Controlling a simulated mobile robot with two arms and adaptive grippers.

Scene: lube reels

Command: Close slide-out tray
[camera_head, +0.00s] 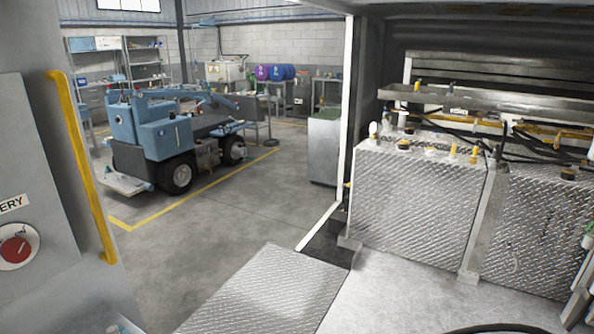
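A flat diamond-plate metal panel (268,292), which looks like the slide-out tray, lies low in the bottom middle of the head view. It reaches outward past the white door-frame edge over the grey floor, and its near end is cut off by the frame. Its far right corner lies beside a dark sill (330,243). I see no handle or latch on it. Neither of my grippers can be made out. A small dark piece at the bottom left edge is too cut off to identify.
Diamond-plate tanks (418,198) with yellow fittings and hoses stand at the right. A grey panel with a red battery switch (15,249) and a yellow grab rail (82,165) are at the left. A blue vehicle (160,138) is parked beyond. The workshop floor between is clear.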

